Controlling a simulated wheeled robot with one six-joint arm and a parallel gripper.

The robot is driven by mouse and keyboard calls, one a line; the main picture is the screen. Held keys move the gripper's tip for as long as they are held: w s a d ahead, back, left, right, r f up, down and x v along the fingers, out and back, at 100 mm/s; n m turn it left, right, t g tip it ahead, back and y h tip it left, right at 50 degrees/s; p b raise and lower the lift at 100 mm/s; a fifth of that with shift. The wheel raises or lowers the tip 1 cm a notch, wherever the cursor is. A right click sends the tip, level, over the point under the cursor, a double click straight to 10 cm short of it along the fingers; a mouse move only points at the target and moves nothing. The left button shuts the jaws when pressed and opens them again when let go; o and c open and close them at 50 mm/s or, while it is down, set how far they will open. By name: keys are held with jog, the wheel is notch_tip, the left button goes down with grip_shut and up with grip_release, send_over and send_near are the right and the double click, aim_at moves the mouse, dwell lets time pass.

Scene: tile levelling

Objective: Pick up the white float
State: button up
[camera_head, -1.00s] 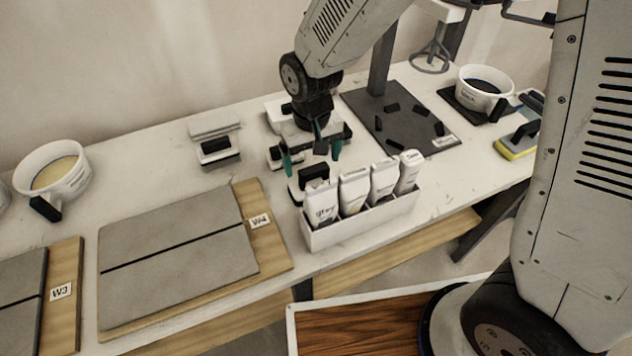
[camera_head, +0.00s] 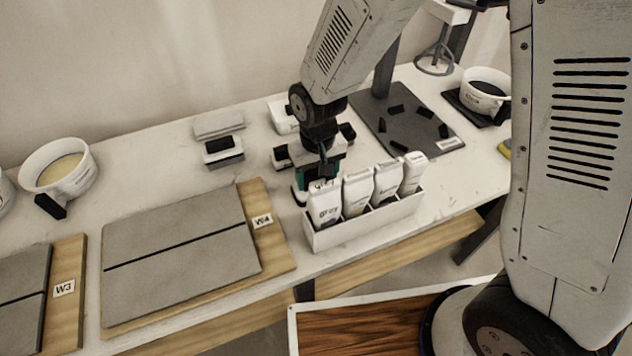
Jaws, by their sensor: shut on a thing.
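My gripper (camera_head: 322,176) is low over the table, just behind the box of tubes, and is shut on the handle of a float. The white base of this float (camera_head: 299,196) shows at the left of the fingers. Its handle and the rest are hidden by the fingers and the tubes. I cannot tell whether the base still touches the table. Another white-based float with a black handle (camera_head: 223,150) stands apart to the left.
A white box (camera_head: 368,226) of upright tubes stands directly in front of my gripper. More floats or blocks (camera_head: 282,117) lie behind and beside it. A tiled board marked W4 (camera_head: 180,250) lies to the left. A dark mat (camera_head: 408,128) is at the right.

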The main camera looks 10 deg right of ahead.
notch_tip(320, 180, up, 10)
jog(key=shift+f, duration=0.1)
dwell(0.4)
